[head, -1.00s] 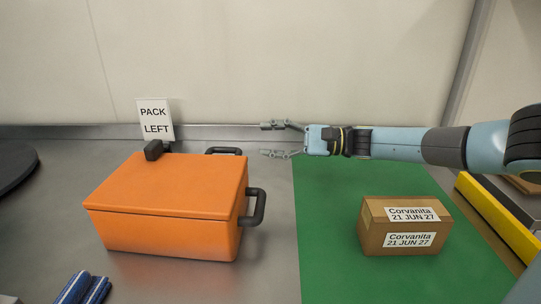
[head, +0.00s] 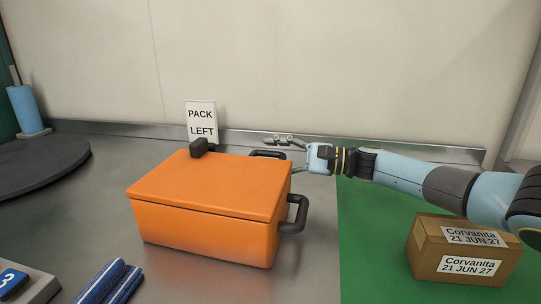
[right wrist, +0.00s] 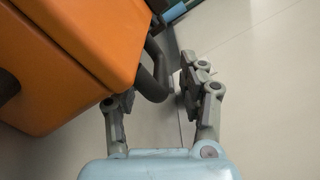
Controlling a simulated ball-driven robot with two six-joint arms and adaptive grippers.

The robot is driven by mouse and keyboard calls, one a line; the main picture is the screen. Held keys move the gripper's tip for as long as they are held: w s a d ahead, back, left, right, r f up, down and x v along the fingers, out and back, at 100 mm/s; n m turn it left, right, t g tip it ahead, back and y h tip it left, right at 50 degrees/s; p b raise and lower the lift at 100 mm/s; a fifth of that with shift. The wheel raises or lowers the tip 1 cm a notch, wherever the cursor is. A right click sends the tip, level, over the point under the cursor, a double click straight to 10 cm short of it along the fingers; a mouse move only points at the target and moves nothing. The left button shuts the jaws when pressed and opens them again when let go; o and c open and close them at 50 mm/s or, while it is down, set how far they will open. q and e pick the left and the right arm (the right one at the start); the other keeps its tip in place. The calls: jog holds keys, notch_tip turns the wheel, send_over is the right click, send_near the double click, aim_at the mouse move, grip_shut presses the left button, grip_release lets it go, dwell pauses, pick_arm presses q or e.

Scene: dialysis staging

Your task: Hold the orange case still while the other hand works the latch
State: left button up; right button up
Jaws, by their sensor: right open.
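The orange case (head: 205,205) stands closed on the metal table in the head view, and also shows in the right wrist view (right wrist: 85,40). My right gripper (head: 277,148) is open behind the case by the back handle, one finger partly hidden. In the right wrist view, a black handle (right wrist: 155,75) lies between the open fingers of that gripper (right wrist: 155,88); contact is unclear. My left gripper is out of view.
A "PACK LEFT" sign (head: 201,118) stands behind the case. A Corvanita carton (head: 463,250) sits on the green mat (head: 370,250) at right. A dark round plate (head: 40,165) is at left, and blue striped rolls (head: 108,282) lie in front.

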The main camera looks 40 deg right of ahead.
jog(key=shift+w+a, duration=0.35)
jog(key=shift+w, duration=0.1)
grip_shut()
dwell(1.1)
